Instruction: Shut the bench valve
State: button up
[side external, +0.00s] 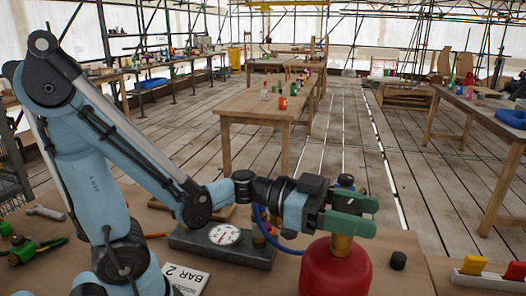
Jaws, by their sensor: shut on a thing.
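A red cylinder (335,268) stands on the near bench, with a brass neck (341,246) at its top. My gripper (352,212), with green fingers, is right above the brass neck. It is shut on the valve at the top of the cylinder. The fingers hide most of the valve, so I cannot tell how far it is turned. A blue hose (268,232) curves down behind my wrist beside the cylinder. A round white gauge (223,235) sits on a dark base to the left.
A "BAR 2" card (182,279) lies in front of the gauge. A black cap (398,260) stands right of the cylinder, with yellow (473,265) and red (514,271) pieces farther right. Tables stand behind.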

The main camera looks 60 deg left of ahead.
jog(key=shift+s+d+m+g+h, duration=0.1)
jog(key=shift+m+g+h, duration=0.45)
jog(key=shift+m+g, duration=0.6)
jog(key=shift+s+a+m+g+h, duration=0.15)
jog(key=shift+m+g+h, duration=0.5)
jog(key=shift+g, duration=0.85)
jog(key=shift+s+d+m+g+h, duration=0.15)
jog(key=shift+m+g+h, duration=0.35)
jog(key=shift+m+g, duration=0.7)
jog(key=shift+g, duration=0.25)
jog(key=o, duration=0.9)
jog(key=shift+o, duration=0.2)
jog(key=s+a, duration=0.1)
jog(key=a, duration=0.6)
jog(key=shift+a, duration=0.2)
